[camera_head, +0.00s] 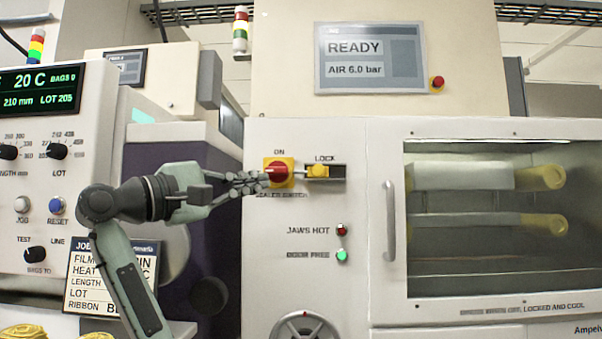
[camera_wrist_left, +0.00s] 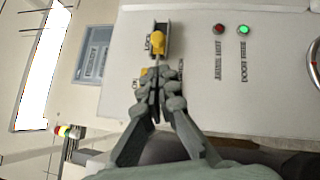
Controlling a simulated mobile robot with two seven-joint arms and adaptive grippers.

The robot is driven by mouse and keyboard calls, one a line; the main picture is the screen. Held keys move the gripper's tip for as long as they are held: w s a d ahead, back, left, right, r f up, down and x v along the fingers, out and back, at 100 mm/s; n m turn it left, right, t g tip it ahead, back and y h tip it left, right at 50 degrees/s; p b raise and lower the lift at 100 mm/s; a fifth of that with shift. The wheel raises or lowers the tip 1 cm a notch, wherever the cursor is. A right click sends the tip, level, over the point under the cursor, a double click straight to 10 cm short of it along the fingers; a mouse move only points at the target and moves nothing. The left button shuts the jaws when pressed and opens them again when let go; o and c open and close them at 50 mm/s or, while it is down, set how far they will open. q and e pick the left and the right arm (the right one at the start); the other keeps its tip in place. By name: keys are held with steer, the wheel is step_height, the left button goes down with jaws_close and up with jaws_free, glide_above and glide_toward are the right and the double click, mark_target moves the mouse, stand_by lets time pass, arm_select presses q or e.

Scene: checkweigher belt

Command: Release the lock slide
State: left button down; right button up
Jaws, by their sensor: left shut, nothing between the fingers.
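The lock slide is a yellow knob (camera_head: 318,171) in a dark slot under the word LOCK on the white machine panel. The knob sits toward the left of the slot. It also shows in the left wrist view (camera_wrist_left: 158,41), just beyond my fingertips. Left of it is the red sealer switch (camera_head: 277,171) on a yellow plate, marked ON. My left gripper (camera_head: 257,182) is shut and empty, with its fingertips in front of the switch's left part. In the left wrist view the gripper (camera_wrist_left: 156,75) covers most of the switch. Contact cannot be told. My right gripper is out of view.
Below the slide are a red JAWS HOT lamp (camera_head: 341,230) and a lit green DOOR FREE lamp (camera_head: 342,256). A vertical door handle (camera_head: 389,220) stands to the right, beside the windowed door (camera_head: 480,285). A control box (camera_head: 50,180) stands at the left.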

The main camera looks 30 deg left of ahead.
arm_select(q)
steer(key=p, duration=0.1)
glide_toward(296, 176)
steer(key=w+d, duration=0.2)
steer(key=w+d+r, duration=0.1)
steer(key=w+d, duration=0.2)
steer(key=shift+d+r, duration=0.1)
steer(key=shift+r, duration=0.05)
steer(key=shift+w, duration=0.15)
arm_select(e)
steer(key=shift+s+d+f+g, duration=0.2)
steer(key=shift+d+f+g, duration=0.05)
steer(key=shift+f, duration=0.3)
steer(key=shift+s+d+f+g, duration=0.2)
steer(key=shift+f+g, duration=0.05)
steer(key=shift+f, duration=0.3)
